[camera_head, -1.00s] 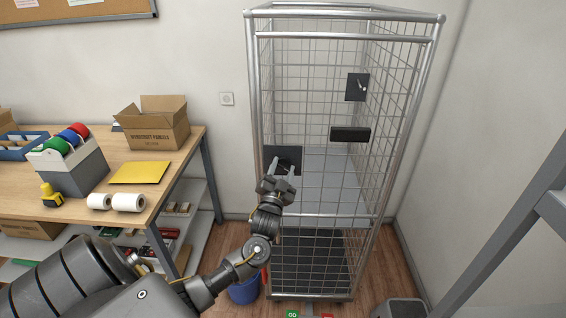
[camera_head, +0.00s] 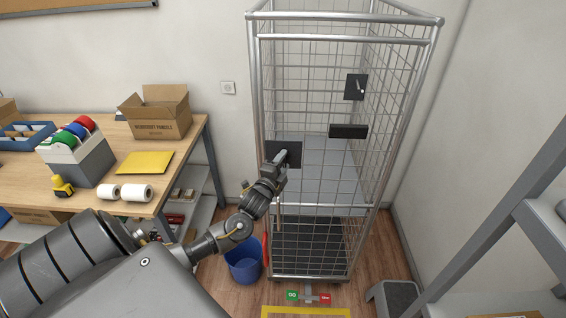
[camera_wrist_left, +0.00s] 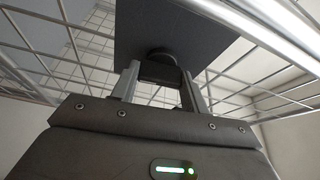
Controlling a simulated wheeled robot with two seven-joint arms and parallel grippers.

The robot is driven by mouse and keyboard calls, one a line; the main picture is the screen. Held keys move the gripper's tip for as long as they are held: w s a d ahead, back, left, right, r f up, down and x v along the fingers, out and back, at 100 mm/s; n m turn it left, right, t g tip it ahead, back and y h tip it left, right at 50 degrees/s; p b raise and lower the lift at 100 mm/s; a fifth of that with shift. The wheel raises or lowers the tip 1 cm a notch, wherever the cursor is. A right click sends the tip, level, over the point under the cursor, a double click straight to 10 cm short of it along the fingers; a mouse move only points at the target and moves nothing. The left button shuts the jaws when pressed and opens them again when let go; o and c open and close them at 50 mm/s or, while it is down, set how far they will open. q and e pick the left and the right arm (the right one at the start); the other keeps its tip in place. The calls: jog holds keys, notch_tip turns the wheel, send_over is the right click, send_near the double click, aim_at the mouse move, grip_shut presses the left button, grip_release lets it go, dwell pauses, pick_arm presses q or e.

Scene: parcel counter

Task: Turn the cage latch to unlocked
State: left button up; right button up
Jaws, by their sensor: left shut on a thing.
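The wire cage (camera_head: 258,100) stands upright in the middle of the head view. A dark square latch plate (camera_head: 292,147) is on its front left side. My left gripper (camera_head: 279,161) is at this plate and covers part of it. In the left wrist view, the gripper fingers (camera_wrist_left: 160,86) are shut on the black handle of the cage latch (camera_wrist_left: 160,58), with the dark plate (camera_wrist_left: 165,30) just behind. The handle's exact angle and any lock marks are hidden. My right gripper is not in view.
A second dark plate (camera_head: 355,87) with a small lever and a black block (camera_head: 348,131) show on the cage's right part. A wooden table (camera_head: 95,140) with boxes and rolls is at left. A blue bin (camera_head: 243,262) stands beside the cage. A grey stool (camera_head: 395,298) is at lower right.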

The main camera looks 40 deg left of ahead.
pick_arm(q)
jog(key=shift+m, duration=0.6)
jog(key=shift+m+g, duration=0.3)
jog(key=shift+g, duration=0.1)
jog(key=o, duration=1)
jog(key=b+v, duration=0.4)
jog(key=v, duration=0.6)
jog(key=shift+s, duration=0.35)
